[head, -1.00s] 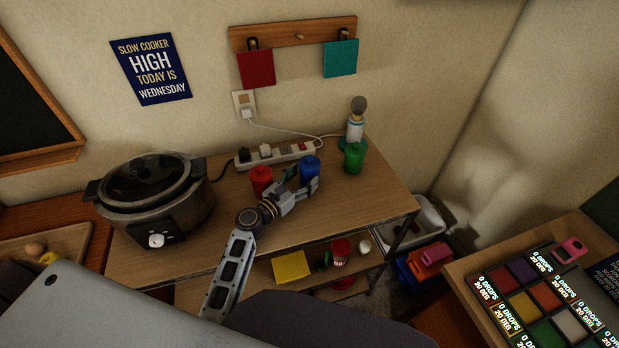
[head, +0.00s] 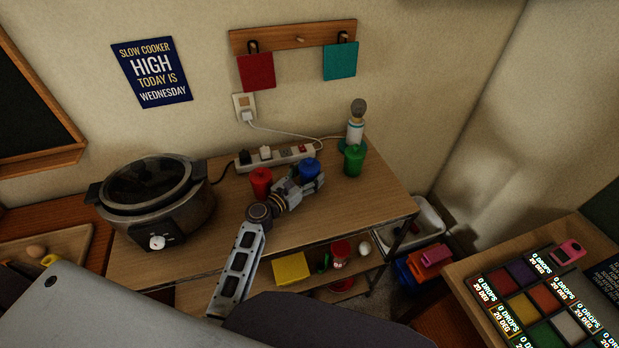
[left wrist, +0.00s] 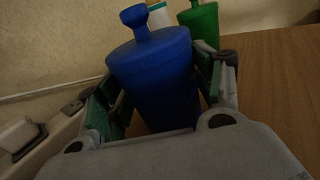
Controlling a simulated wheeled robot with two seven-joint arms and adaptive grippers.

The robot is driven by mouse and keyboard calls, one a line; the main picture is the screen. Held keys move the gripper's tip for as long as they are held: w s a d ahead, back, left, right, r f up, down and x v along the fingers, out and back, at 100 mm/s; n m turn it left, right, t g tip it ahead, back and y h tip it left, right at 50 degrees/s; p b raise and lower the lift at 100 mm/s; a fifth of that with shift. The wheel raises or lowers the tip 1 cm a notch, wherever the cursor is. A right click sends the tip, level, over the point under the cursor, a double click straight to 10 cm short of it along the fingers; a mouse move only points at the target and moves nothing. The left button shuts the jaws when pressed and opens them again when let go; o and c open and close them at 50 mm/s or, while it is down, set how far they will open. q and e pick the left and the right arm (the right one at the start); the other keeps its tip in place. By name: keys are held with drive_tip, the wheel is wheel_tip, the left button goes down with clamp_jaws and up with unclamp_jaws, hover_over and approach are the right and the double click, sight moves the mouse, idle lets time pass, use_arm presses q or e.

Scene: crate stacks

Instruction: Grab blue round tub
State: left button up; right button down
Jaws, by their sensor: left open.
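The blue round tub (head: 309,167) stands upright on the wooden shelf top, between a red tub (head: 261,182) and a green tub (head: 354,160). In the left wrist view the blue tub (left wrist: 155,75), with a knobbed lid, sits between the two fingers. My left gripper (head: 304,183) is open around it, with one finger on each side. I cannot tell whether the fingers touch it. The lower front of the tub is hidden behind the gripper in the head view. My right gripper is not in view.
A power strip (head: 274,155) lies close behind the tubs. A slow cooker (head: 155,200) stands at the left of the shelf top. A white and teal bottle (head: 355,130) stands behind the green tub. The front right of the shelf top is clear.

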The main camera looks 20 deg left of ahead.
use_arm(q)
drive_tip(key=shift+x, duration=1.7)
drive_tip(key=c, duration=0.8)
